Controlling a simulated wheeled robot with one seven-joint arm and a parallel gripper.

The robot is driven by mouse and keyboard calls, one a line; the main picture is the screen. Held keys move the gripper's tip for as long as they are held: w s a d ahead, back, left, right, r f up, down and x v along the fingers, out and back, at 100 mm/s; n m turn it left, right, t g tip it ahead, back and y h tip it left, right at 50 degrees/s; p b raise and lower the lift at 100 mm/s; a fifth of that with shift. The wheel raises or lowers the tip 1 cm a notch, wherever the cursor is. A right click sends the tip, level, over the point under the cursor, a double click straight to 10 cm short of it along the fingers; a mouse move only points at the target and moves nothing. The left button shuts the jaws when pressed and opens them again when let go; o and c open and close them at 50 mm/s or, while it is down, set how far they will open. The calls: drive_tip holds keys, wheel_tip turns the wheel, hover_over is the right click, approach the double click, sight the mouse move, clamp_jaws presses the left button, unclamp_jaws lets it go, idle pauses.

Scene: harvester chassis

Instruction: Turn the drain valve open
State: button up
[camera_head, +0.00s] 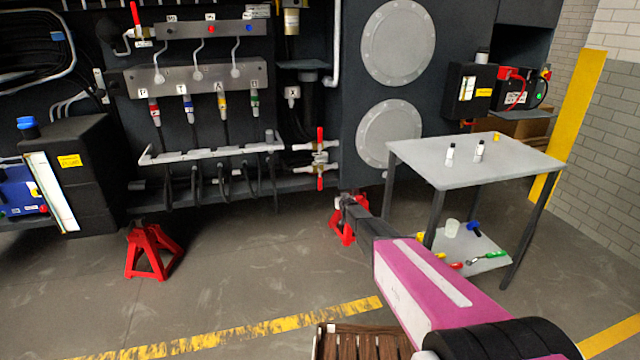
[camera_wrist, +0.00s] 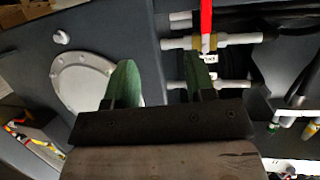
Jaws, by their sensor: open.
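Two red valve handles, an upper one (camera_head: 320,137) and a lower one (camera_head: 320,183), stand upright on white pipe ends right of the hose rack. Another red-handled valve (camera_head: 135,14) is at the upper left. I cannot read which is the drain valve. My gripper (camera_head: 345,206) is below and right of the lower handle in the head view, apart from it. In the wrist view my gripper (camera_wrist: 160,78) shows two green fingers spread apart with nothing between them. A red handle (camera_wrist: 206,22) on a white pipe shows beyond the right finger; this finger partly covers the piping.
A grey table (camera_head: 475,160) with small bottles stands to the right, tools on its lower shelf. Red jack stands (camera_head: 150,254) (camera_head: 347,228) are under the chassis. Round cover plates (camera_head: 390,130) are on the dark panel.

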sight(320, 182)
drive_tip(key=w+a+t+y, duration=0.1)
drive_tip(key=w+a, duration=0.3)
drive_tip(key=w, duration=0.2)
drive_tip(key=w+a+n+t+y, duration=0.1)
drive_tip(key=w+a, duration=0.3)
drive_tip(key=w, duration=0.3)
drive_tip(key=w+a+f+t+y, duration=0.1)
drive_tip(key=w+a, duration=0.3)
drive_tip(key=w, duration=0.2)
drive_tip(key=shift+w+a+f+n+y, duration=0.1)
drive_tip(key=shift+w+a+n+y, duration=0.15)
drive_tip(key=shift+a+n+y, duration=0.15)
clamp_jaws()
